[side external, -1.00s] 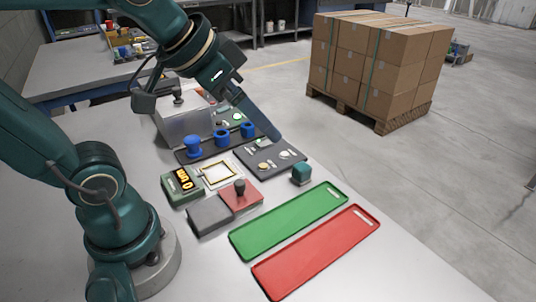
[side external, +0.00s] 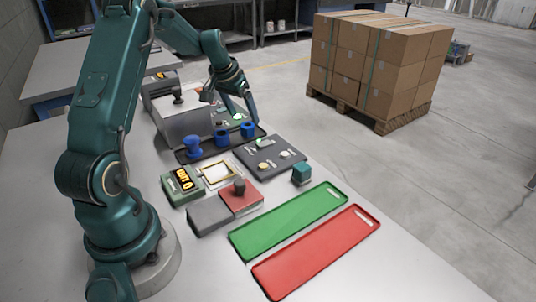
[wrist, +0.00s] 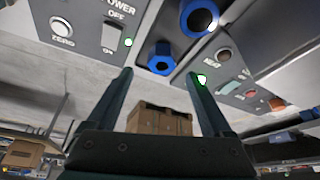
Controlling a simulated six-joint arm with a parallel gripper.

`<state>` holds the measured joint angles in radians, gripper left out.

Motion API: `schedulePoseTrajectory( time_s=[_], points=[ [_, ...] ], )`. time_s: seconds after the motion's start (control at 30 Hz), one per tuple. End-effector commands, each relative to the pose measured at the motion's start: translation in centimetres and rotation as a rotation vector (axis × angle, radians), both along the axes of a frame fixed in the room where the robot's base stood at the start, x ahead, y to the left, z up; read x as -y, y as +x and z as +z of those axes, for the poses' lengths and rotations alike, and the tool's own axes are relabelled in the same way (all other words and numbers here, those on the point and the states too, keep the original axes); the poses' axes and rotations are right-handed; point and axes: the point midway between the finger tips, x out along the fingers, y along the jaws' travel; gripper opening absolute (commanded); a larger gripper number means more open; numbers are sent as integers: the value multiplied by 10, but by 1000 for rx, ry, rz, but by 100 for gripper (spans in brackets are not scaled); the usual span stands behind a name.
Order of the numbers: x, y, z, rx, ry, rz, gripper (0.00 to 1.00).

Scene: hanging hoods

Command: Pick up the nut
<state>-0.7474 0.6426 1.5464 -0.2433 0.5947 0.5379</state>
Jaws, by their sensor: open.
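A blue hexagonal nut (wrist: 160,60) with a dark hole shows in the wrist view, between and beyond the fingertips of my gripper (wrist: 160,73). The fingers are open and hold nothing; a gap to the nut cannot be judged. In the side view my gripper (side external: 249,112) points down above the right end of a dark tray (side external: 212,149). Blue parts stand on that tray: a spool-like one (side external: 194,146), a middle one (side external: 222,138) and a right one (side external: 247,129). Another blue ring-like part (wrist: 198,18) shows in the wrist view.
Bare table lies in front.

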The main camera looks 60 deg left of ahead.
Motion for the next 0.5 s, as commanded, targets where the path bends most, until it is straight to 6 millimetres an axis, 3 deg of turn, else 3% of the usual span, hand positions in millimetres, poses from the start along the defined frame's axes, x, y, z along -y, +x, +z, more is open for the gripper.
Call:
schedulePoseTrajectory(
  time_s=[0.5],
  points=[
    [-9,14,-45,-3,-1,9,85]
  ],
)
